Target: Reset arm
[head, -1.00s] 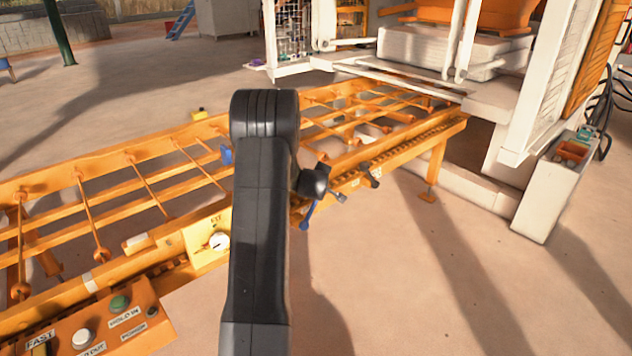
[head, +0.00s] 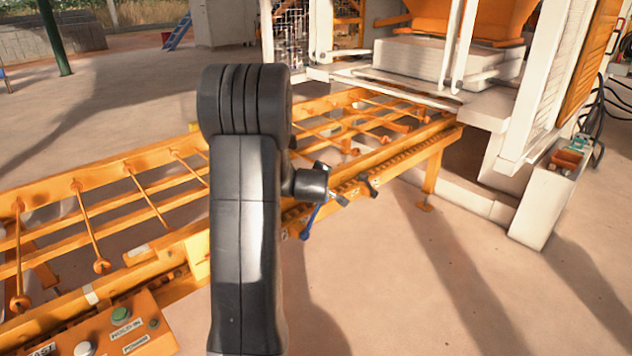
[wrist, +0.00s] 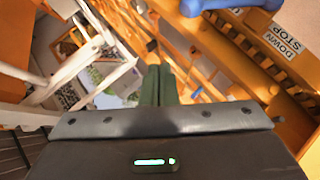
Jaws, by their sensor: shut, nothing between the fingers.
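My arm stands upright in the middle of the head view and hides part of the orange roller conveyor (head: 130,215). A black wrist part sticks out on its right side, above the conveyor's near rail; the fingers cannot be made out clearly there. In the wrist view my gripper (wrist: 159,84) shows as two dark green fingers side by side. They are shut with nothing between them. They point past an orange rail with "STOP" and "DOWN" labels (wrist: 284,40). A blue handle (wrist: 230,6) is at the top edge.
The white press (head: 440,65) with its orange hopper (head: 480,18) stands at the back right. A control box with buttons (head: 110,325) is at the lower left. A white box (head: 545,195) stands at the right. The floor at the lower right is clear.

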